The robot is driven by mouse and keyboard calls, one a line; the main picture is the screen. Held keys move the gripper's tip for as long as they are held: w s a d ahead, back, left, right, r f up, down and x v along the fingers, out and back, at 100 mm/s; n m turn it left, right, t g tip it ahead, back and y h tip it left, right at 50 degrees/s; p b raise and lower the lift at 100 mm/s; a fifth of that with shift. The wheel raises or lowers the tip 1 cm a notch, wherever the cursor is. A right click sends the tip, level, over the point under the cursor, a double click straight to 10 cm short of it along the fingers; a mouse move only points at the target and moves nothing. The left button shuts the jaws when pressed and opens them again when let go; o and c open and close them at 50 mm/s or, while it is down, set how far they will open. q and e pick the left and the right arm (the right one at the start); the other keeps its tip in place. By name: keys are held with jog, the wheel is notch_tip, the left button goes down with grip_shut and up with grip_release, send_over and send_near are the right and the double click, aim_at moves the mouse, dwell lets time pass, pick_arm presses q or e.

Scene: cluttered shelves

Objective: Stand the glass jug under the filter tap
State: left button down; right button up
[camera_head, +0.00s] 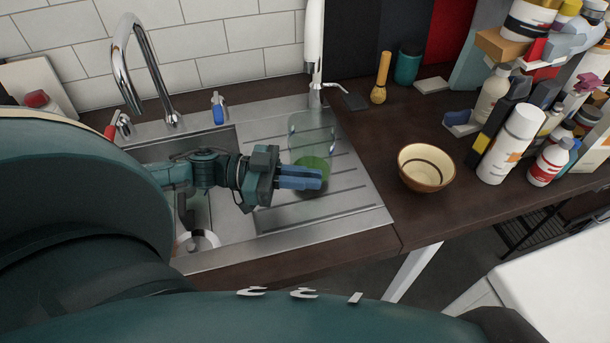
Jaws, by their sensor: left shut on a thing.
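The glass jug (313,133) is on or just above the ribbed steel drainboard, right of the sink bowl. Its clear upper part is faint against the steel. A green area (316,165) shows at its lower part; I cannot tell if this is tinted glass or something behind. My left gripper (312,179) reaches in from the left, its blue fingers shut on the jug's lower part. The fingers hide some of it, and I cannot tell whether its base touches the drainboard. The filter tap (314,48) appears to be the tall white column behind the jug. My right gripper is not in view.
A chrome mixer tap (133,60) arches over the sink (215,222) at left. A brown bowl (425,167) stands on the dark worktop at right. Bottles and boxes crowd the far right. A wooden brush (381,80) and teal jar (408,63) stand behind.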

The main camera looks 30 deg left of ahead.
pick_arm(q)
jog(key=shift+s+f, duration=0.1)
jog(key=shift+f, duration=0.3)
jog(key=shift+s+f, duration=0.15)
jog(key=shift+f, duration=0.05)
jog(key=c, duration=1.5)
grip_release()
jog(key=shift+d+f+b, duration=0.1)
jog(key=shift+f+b, duration=0.15)
jog(key=shift+b, duration=0.05)
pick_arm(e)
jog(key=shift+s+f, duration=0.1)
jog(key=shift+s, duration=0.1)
pick_arm(q)
jog(key=shift+r+p, duration=0.35)
jog(key=shift+r, duration=0.2)
jog(key=v, duration=0.7)
jog(key=p+v, duration=0.1)
jog(key=v, duration=0.3)
jog(key=shift+a+r, duration=0.25)
jog(key=shift+r, duration=0.1)
jog(key=shift+a, duration=0.3)
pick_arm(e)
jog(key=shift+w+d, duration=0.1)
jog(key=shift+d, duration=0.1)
